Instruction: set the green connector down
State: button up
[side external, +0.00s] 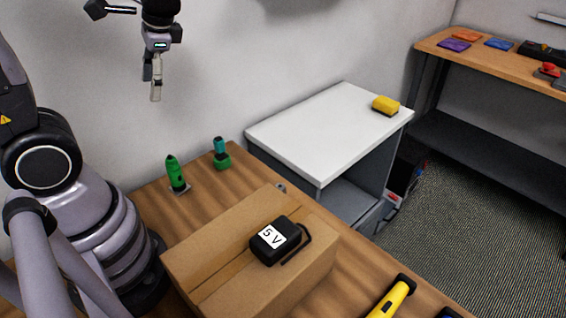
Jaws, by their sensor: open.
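Two green items stand at the back left of the wooden table. One is a bright green upright piece (175,170) with a pointed top, on a small grey plate. I cannot tell for sure which one is the green connector. My gripper (155,97) is high above the table near the back wall, pointing down. It is open, with nothing seen between its fingers, and it is well apart from both green items.
A cardboard box (215,245) bears a black 5 V adapter (291,228) with a cable. A yellow-handled tool (390,300) lies at the front right. A white cabinet (320,130) with a yellow block (385,105) stands behind. Bare wood (200,208) shows between box and green items.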

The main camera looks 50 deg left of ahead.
jog(key=s+d+r+n+t+h, duration=0.2)
jog(key=s+d+r+t+h, duration=0.1)
jog(key=r+t, duration=0.4)
jog(key=shift+s+d, duration=0.45)
jog(key=shift+d, duration=0.15)
jog(key=o, duration=0.4)
jog(key=shift+s+d+r+t, duration=0.15)
jog(key=shift+r+t, duration=0.2)
jog(key=shift+t, duration=0.15)
jog(key=n+g, duration=0.2)
jog(key=g, duration=0.4)
send_over(174, 172)
jog(key=f, duration=1.5)
jog(key=a+f, duration=0.1)
jog(key=f, duration=0.7)
jog(key=shift+w+f, duration=0.15)
jog(key=shift+w, duration=0.1)
notch_tip(174, 172, down, 8)
jog(key=shift+r, duration=0.1)
jog(key=shift+a+f, duration=0.15)
jog(key=shift+f, duration=2.95)
